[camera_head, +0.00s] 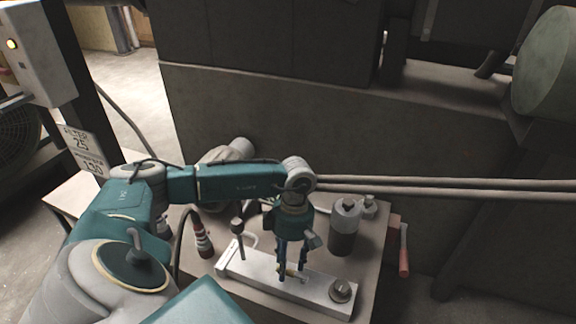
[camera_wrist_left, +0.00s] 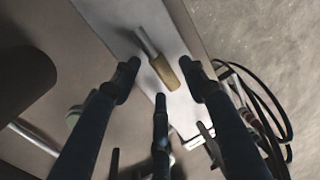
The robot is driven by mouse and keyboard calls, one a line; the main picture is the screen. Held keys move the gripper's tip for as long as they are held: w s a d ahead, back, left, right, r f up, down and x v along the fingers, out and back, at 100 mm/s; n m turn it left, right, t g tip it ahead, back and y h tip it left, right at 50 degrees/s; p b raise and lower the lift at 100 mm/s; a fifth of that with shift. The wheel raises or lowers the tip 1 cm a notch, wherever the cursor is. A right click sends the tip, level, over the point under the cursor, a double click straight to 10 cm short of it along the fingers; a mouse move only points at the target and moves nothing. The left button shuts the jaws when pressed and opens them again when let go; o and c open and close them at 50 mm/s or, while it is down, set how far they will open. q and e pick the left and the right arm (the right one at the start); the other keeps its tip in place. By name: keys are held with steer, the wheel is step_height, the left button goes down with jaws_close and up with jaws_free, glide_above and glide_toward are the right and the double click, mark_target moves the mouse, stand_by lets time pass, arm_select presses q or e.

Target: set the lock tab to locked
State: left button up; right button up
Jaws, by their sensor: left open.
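The lock tab (camera_wrist_left: 164,74) is a brass-coloured piece on a thin grey pin in the left wrist view. It lies along a pale bar-shaped plate (camera_head: 317,290) on the bench. In the head view the tab shows as a small brass spot (camera_head: 291,272) between the fingers. My left gripper (camera_head: 291,277) points down over the plate, its fingers open. In the left wrist view its fingertips (camera_wrist_left: 160,77) stand around the tab, with gaps on both sides. I cannot tell whether any finger touches it. My right gripper is not in view.
A round knob (camera_head: 342,291) sits at the plate's right end and a dark upright lever (camera_head: 238,238) near its left end. A grey cylinder (camera_head: 344,228) stands behind. A red-handled crank (camera_head: 404,252) is at the bench's right edge.

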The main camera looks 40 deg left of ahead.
arm_select(q)
steer(key=shift+r, duration=0.1)
step_height(320, 180, up, 12)
steer(key=w, duration=0.2)
steer(key=shift+a+f, duration=0.2)
steer(key=shift+a, duration=0.2)
